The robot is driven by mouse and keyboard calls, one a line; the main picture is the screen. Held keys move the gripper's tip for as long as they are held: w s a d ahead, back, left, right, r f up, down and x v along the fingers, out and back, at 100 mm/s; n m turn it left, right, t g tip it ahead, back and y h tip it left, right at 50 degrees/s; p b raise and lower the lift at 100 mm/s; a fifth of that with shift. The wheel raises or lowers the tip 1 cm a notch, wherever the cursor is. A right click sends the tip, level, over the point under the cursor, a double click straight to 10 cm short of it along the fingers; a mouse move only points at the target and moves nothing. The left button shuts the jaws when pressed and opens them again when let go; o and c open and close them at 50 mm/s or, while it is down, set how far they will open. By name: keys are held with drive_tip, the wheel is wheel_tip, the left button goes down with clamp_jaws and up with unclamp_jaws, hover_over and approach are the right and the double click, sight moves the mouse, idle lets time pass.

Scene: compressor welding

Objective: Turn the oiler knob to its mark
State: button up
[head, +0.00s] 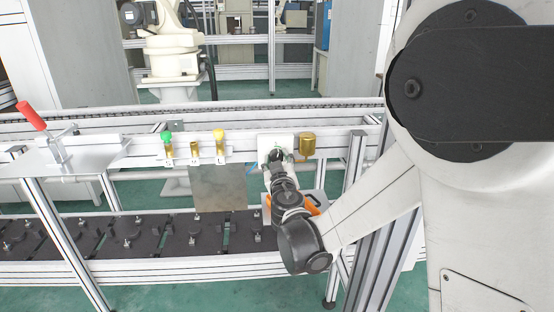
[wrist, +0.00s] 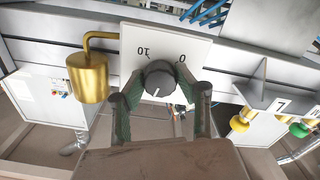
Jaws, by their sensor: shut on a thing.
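The oiler knob (wrist: 160,78) is a dark round dial with a white pointer line, on a white plate (wrist: 135,38) printed with 10 and 0. In the wrist view the pointer line points down and slightly left, away from the printed numbers. My gripper (wrist: 161,88) has one dark green finger on each side of the knob and is shut on it. In the head view the white plate (head: 264,140) is on the rail, and my gripper (head: 276,157) hides most of the knob. I cannot make out a separate mark.
A brass oil cup (head: 307,145) with a bent pipe is close beside the plate. Green-topped (head: 167,139) and yellow-topped (head: 218,137) fittings stand further left on the rail. A red-handled clamp (head: 36,120) is at far left. Black fixtures (head: 150,238) lie below.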

drive_tip(key=o, duration=1.1)
drive_tip(key=shift+o, duration=0.2)
drive_tip(key=shift+s, duration=0.1)
drive_tip(key=s+d, duration=0.1)
drive_tip(key=s, duration=1)
drive_tip(key=shift+s+d, duration=0.25)
drive_tip(key=shift+s, duration=0.15)
